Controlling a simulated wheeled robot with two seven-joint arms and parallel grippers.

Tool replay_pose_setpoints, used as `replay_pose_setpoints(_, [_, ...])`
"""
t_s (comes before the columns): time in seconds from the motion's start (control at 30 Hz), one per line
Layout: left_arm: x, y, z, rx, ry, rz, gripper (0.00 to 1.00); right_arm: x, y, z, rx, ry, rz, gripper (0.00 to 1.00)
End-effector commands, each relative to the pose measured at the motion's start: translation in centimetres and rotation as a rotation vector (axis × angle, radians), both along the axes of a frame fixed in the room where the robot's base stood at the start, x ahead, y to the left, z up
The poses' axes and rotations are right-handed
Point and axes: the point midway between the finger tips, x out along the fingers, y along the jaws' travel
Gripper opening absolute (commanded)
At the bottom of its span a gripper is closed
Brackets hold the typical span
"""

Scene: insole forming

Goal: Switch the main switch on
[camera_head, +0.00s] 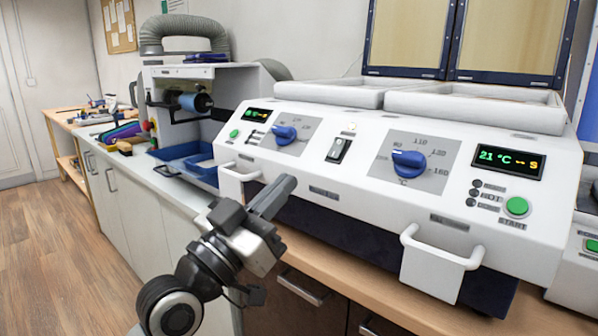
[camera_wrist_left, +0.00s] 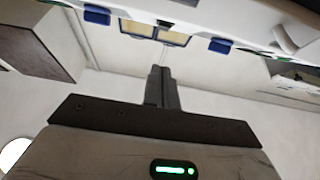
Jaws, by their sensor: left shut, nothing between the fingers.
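The main switch (camera_head: 338,150) is a black rocker in a light frame, in the middle of the white machine's sloped front panel (camera_head: 375,200). It sits between two blue knobs; its rocker position is too small to tell. My left gripper (camera_head: 284,188) is in front of the panel, below and left of the switch, apart from it. Its dark fingers are together and empty, also in the left wrist view (camera_wrist_left: 161,75). A small part of the panel shows along the top of that view. My right gripper is not in view.
A left blue knob (camera_head: 284,134) and a right blue knob (camera_head: 409,163) flank the switch. A green START button (camera_head: 516,206) and a lit display (camera_head: 507,161) are at right. White handles (camera_head: 240,173) and (camera_head: 440,250) stick out from the machine's front.

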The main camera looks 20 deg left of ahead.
Motion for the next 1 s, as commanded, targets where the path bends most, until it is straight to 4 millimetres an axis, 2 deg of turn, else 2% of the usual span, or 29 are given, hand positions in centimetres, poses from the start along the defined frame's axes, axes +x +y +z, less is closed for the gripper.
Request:
replay_pose_setpoints(0.03, [-0.5, 0.3, -0.7, 0.002, 0.002, 0.0, 0.0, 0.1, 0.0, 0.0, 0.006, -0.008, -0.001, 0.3])
replay_pose_setpoints(0.23, [-1.5, 0.7, -1.1, -0.001, -0.001, 0.001, 0.0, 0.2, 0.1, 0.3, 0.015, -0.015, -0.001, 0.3])
replay_pose_setpoints(0.67, [-1.5, 0.7, -1.1, -0.002, 0.0, 0.0, 0.0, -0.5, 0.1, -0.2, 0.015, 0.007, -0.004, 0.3])
replay_pose_setpoints(0.77, [-1.4, 0.7, -1.6, 0.0, 0.014, 0.002, 0.0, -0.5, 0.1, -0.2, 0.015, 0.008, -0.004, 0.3])
replay_pose_setpoints(0.87, [-1.1, 0.5, -4.4, 0.011, 0.09, 0.013, 0.0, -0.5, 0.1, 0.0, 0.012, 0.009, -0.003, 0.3])
replay_pose_setpoints(0.97, [-1.1, 0.1, -9.9, 0.036, 0.239, 0.036, 0.0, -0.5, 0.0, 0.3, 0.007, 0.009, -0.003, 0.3])
replay_pose_setpoints(1.0, [-1.4, -0.2, -12.8, 0.05, 0.314, 0.045, 0.0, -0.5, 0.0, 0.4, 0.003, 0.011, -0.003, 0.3])
